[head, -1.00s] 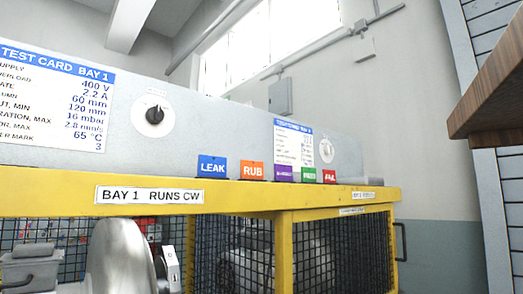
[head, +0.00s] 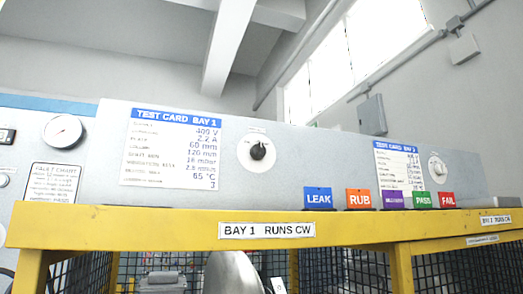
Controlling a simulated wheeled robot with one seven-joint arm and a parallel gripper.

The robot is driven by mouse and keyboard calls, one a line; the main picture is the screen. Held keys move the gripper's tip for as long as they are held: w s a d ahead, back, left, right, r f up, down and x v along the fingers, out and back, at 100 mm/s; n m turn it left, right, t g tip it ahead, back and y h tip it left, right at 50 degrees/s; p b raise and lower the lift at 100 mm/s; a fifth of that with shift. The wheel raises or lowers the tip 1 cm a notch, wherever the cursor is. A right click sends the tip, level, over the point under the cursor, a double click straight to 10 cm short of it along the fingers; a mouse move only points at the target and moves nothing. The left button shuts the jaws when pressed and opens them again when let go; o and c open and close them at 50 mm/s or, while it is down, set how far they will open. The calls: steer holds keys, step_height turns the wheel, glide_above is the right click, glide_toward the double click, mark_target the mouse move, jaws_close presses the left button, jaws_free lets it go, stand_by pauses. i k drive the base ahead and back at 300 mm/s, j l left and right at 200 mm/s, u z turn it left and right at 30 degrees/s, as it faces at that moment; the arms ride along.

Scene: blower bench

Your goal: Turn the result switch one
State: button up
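A rotary switch with a black knob (head: 258,151) on a round white plate sits on the grey panel, right of the Bay 1 test card (head: 176,149). A second rotary switch with a pale knob (head: 438,167) is farther right, beside the Bay 2 test card (head: 399,168). The small labels above both switches are too small to read. My gripper is not in view.
A yellow frame (head: 150,230) with mesh runs below the panel, labelled "BAY 1 RUNS CW" (head: 267,230). Coloured tags, including LEAK (head: 318,198), RUB (head: 359,199) and FAIL (head: 447,200), stand along its top. A gauge (head: 62,131) and fault chart (head: 53,184) are at left.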

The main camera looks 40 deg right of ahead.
mark_target(257, 151)
steer(key=j+z, duration=0.2)
steer(key=j, duration=1.9)
